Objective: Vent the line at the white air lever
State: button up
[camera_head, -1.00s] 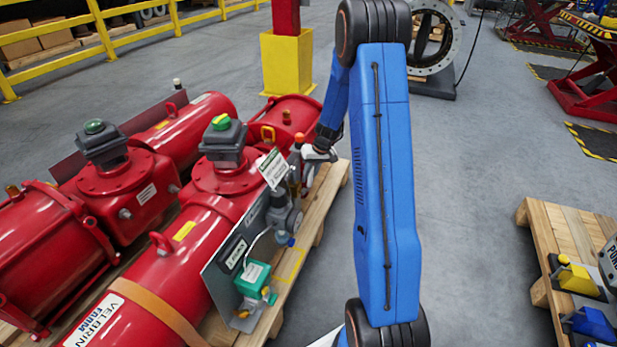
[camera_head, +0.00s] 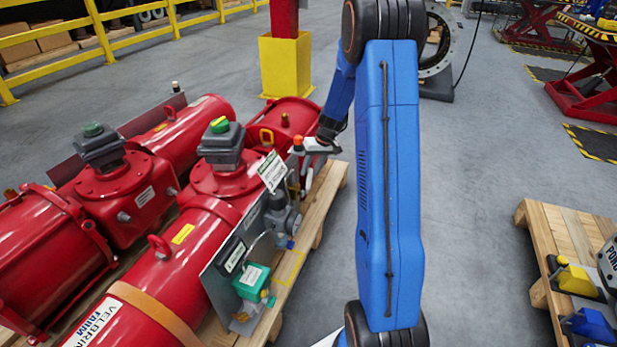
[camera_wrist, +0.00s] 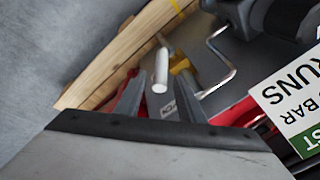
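The white air lever (camera_wrist: 161,72) shows in the wrist view as a short white rod with a rounded end. It lies between the tips of my gripper (camera_wrist: 158,88), seen from this side. The two grey fingers stand apart, one on each side of the lever, and I see no finger touching it. A yellow part (camera_wrist: 180,64) sits just behind the lever. In the head view my gripper (camera_head: 308,158) is beside the panel on the near red actuator (camera_head: 205,215). The fingers and lever are too small and covered to make out there.
A bent metal rod (camera_wrist: 222,62) stands close right of the fingers, and a hanging white and green sign (camera_wrist: 295,100) is farther right. The wooden pallet (camera_head: 325,205) lies below.

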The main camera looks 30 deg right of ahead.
jog(key=v, duration=1.2)
jog(key=shift+r, duration=0.1)
jog(key=shift+c, duration=0.5)
jog(key=shift+a, duration=0.1)
jog(key=c, duration=0.5)
jog(key=s+a+n+h, duration=0.1)
jog(key=a+n, duration=0.1)
jog(key=n, duration=0.1)
jog(key=s+a+n+h, duration=0.1)
jog(key=s+a+n, duration=0.1)
jog(key=a+n, duration=0.1)
jog(key=s+a+n+h, duration=0.1)
jog(key=s+a+n, duration=0.1)
jog(key=n, duration=0.3)
jog(key=shift+a+r+h, duration=0.1)
jog(key=shift+a+h, duration=0.3)
grip_shut()
send_over(310, 182)
jog(key=s, duration=0.1)
jog(key=shift+a+f, duration=0.2)
jog(key=shift+f, duration=2.55)
jog(key=shift+a+f, duration=0.2)
jog(key=shift+f, duration=2.55)
